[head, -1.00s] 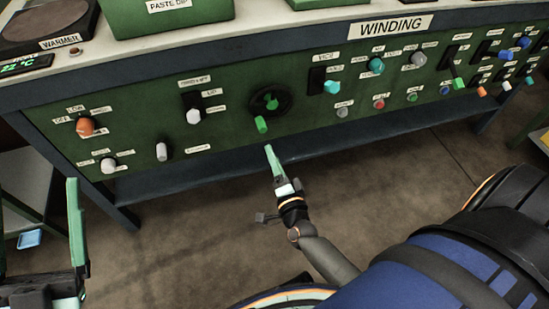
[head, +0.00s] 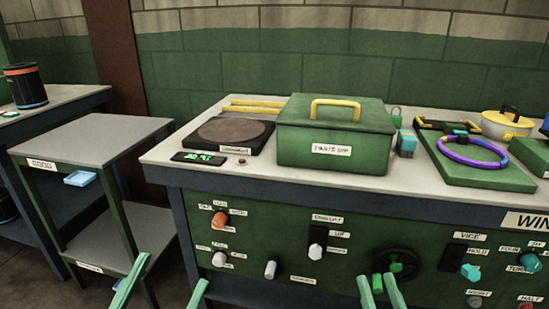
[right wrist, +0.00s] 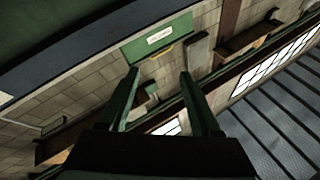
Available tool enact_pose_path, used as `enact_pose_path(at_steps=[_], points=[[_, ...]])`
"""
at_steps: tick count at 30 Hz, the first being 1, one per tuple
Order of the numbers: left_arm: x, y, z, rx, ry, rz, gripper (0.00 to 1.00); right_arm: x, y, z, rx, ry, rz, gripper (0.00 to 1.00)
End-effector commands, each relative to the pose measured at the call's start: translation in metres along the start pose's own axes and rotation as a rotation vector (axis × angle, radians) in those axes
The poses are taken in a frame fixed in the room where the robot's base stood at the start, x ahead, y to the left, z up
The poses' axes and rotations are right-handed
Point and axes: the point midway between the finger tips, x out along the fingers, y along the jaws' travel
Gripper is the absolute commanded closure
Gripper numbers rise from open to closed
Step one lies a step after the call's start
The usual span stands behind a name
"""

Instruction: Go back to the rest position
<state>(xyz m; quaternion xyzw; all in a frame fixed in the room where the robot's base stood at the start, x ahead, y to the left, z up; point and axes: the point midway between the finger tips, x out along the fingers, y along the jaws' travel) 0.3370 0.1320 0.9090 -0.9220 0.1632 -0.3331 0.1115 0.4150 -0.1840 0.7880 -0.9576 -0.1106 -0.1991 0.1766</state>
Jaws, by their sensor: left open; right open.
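My left gripper (head: 163,272) shows at the bottom edge of the head view as two pale green fingers spread wide apart, open and empty. They appear in front of the gap between the small shelf stand and the green control panel (head: 330,284). My right gripper (head: 377,276) shows at the bottom edge right of centre, its two fingers apart, in front of the panel near a black handwheel (head: 399,263). In the right wrist view the right gripper (right wrist: 159,73) is open with nothing held between its fingers. Both arms are out of the head view below the fingers.
The workbench (head: 165,155) carries a dark warmer plate (head: 222,133), a green lidded box (head: 335,135) and a green board (head: 478,172) with a purple ring. A shelf stand (head: 90,138) labelled GOOD stands left. Knobs project from the panel.

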Motion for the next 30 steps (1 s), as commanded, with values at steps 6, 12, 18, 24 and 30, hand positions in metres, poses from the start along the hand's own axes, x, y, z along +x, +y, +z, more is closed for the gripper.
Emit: enact_pose_path(at_steps=[6,12,18,24,30], points=[[0.000,0.000,0.000,0.000,0.000,0.000,0.14,-0.003,-0.063,-0.066,-0.327,0.097,-0.180,0.35],[0.000,0.000,0.000,0.000,0.000,0.000,0.14,-0.013,-0.107,-0.113,-0.562,0.197,-0.281,0.35],[0.009,-0.007,0.022,-0.045,-0.170,-0.009,0.14,0.003,-0.092,-0.098,-0.537,0.025,-0.224,0.35],[0.005,-0.010,0.050,-0.101,-0.375,-0.018,0.14,0.007,-0.074,-0.075,-0.500,-0.179,-0.159,0.35],[-0.019,-0.007,0.083,-0.188,-0.678,-0.027,0.14,-0.007,-0.052,-0.044,-0.437,-0.478,-0.066,0.35]])
